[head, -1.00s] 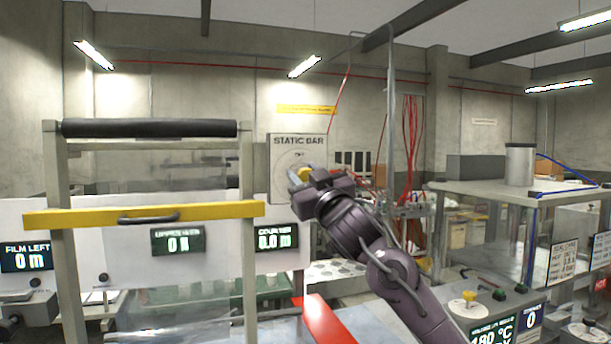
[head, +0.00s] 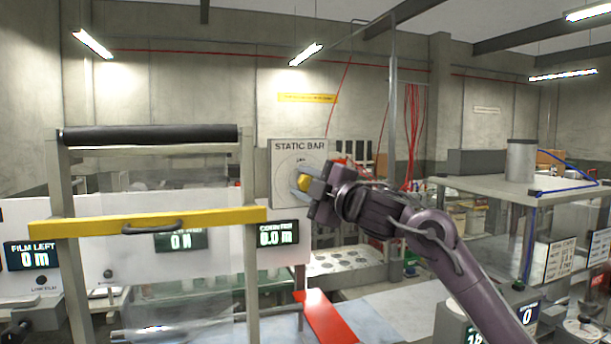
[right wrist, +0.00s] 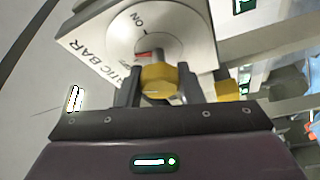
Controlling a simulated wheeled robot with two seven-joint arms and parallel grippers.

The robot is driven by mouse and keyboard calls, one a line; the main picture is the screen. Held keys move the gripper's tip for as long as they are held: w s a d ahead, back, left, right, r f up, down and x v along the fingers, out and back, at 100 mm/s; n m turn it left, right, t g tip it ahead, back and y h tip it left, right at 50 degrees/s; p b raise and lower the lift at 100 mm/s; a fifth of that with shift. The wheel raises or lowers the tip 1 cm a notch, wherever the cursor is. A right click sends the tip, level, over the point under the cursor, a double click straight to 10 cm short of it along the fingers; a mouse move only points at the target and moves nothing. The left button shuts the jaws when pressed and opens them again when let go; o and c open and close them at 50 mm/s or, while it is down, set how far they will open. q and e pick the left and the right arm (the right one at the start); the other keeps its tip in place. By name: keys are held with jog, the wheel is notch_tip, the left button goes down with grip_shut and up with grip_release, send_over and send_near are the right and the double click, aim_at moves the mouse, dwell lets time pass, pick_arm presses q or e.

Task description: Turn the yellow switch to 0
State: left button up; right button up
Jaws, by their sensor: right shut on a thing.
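The yellow switch (head: 304,183) sits on a round dial of the grey STATIC BAR panel (head: 283,150), upright behind the machine. My right gripper (head: 308,186) reaches it from the right, its fingers on either side of the knob. In the right wrist view the yellow knob (right wrist: 159,77) is held between the two dark fingers (right wrist: 159,88). The word ON and a small red mark show on the dial (right wrist: 145,38) there. A 0 mark cannot be made out; part of the dial is hidden by the gripper. My left gripper is not in view.
A frame with a yellow bar (head: 150,221) and black roller (head: 148,134) stands left of the panel. A red plate (head: 326,318) lies below. A bench (head: 480,188) with a metal cylinder (head: 520,160) stands at the right.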

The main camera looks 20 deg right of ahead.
jog(key=n+g+p, duration=0.1)
jog(key=n, duration=0.2)
jog(key=shift+f+n+g+p, duration=0.1)
jog(key=shift+n+g+p, duration=0.2)
jog(key=shift+n+p, duration=0.2)
dwell(0.4)
jog(key=o, duration=1)
jog(key=shift+c, duration=0.2)
jog(key=b+v, duration=0.4)
jog(key=v, duration=0.3)
jog(key=shift+s, duration=0.35)
